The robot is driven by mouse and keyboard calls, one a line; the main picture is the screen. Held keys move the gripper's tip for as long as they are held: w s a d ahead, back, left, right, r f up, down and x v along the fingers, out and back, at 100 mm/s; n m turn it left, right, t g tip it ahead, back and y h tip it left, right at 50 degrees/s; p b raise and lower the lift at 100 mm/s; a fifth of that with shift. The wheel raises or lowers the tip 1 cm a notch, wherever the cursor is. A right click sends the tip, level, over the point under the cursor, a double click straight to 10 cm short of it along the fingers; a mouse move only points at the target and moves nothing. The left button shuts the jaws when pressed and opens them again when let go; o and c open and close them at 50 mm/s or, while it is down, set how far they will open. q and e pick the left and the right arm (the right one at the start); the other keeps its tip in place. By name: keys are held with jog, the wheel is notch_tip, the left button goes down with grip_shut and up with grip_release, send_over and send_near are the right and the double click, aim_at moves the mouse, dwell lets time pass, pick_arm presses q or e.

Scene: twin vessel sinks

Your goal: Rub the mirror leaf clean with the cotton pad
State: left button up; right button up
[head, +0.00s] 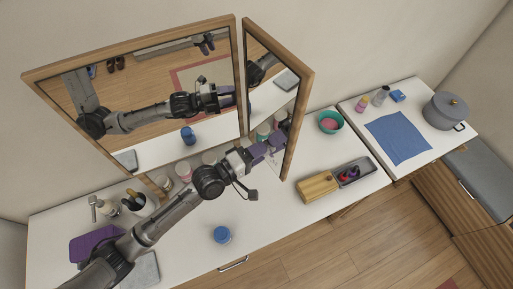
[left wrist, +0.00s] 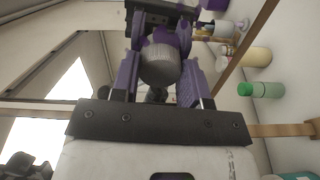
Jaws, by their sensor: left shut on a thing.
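The mirror leaf (head: 262,100), wood-framed, stands swung out at the right end of the wall mirror. My left gripper (head: 274,143) is at its lower part, on the mirror side. In the left wrist view the purple fingers (left wrist: 160,75) are shut on a grey-white round pad (left wrist: 160,64), seemingly the cotton pad. A reflection of the gripper shows just beyond the pad, so it is close to the glass; I cannot tell whether it touches. The pad cannot be made out in the head view. No smudge is clear on the leaf. My right gripper is out of view.
A blue-lidded jar (head: 221,235) stands at the counter's front. Bottles and jars line the wall beneath the mirror (head: 165,75). A wooden box (head: 318,187), grey tray (head: 355,171) and teal bowl (head: 331,122) lie right of the leaf. A purple cloth (head: 95,243) lies left.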

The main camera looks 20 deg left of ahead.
aim_at(278, 161)
pick_arm(q)
jog(key=shift+s+d+r+p, duration=0.1)
jog(key=shift+s+d+p, duration=0.4)
jog(key=shift+d+p, duration=0.15)
jog(key=shift+s+d+p, duration=0.45)
jog(key=shift+d+p, duration=0.05)
jog(key=shift+d, duration=0.2)
jog(key=shift+s+d+p, duration=0.75)
jog(key=shift+d+p, duration=0.1)
jog(key=shift+d, duration=0.15)
jog(key=shift+s+d, duration=0.1)
jog(key=shift+s, duration=0.05)
jog(key=shift+w+a, duration=0.2)
jog(key=shift+a, duration=0.1)
jog(key=shift+w+a+b, duration=0.65)
jog(key=shift+w+a, duration=0.25)
jog(key=shift+a, duration=0.25)
jog(key=w+a+b, duration=0.2)
jog(key=shift+w+a, duration=0.1)
jog(key=shift+a, duration=0.3)
